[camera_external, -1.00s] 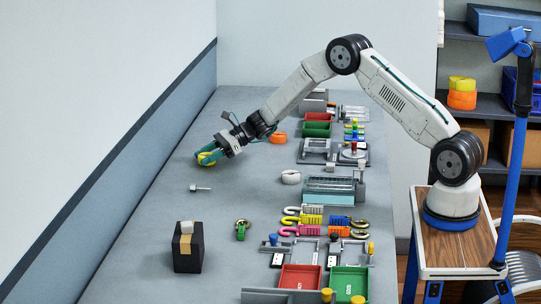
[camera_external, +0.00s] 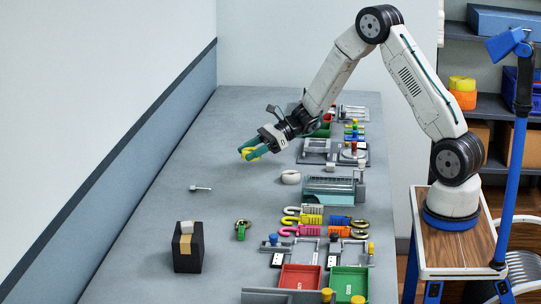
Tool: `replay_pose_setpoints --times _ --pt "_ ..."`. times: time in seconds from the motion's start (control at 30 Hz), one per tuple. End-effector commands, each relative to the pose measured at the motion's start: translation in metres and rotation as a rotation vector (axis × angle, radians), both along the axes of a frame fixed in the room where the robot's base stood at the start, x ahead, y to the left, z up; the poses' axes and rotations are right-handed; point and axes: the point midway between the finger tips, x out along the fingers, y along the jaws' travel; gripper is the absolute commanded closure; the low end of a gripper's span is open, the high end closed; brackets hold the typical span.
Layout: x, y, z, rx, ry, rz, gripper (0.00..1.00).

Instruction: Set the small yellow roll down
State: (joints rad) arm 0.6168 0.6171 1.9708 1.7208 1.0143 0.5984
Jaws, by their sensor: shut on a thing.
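The small yellow roll (camera_external: 255,154) shows between the green fingers of my gripper (camera_external: 250,149). My gripper is shut on it and reaches down and to the left over the grey table (camera_external: 150,230). The fingers hide part of the roll. I cannot tell from this view how far the roll is above the table.
A white roll (camera_external: 290,177) lies just right of and nearer than my gripper. A bolt (camera_external: 200,188) and a black box (camera_external: 188,250) with a tan strip stand to the left. Hooks, trays and fixtures crowd the right side. The table's left side is mostly clear.

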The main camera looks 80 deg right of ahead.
Motion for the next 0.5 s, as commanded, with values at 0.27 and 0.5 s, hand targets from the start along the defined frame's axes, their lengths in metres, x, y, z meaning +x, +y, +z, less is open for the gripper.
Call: replay_pose_setpoints --times 0.27,0.5 --pt "0.003 0.022 0.002 -0.002 -0.003 0.034 0.73" --pt "0.022 0.129 0.008 0.006 -0.004 0.185 0.73"
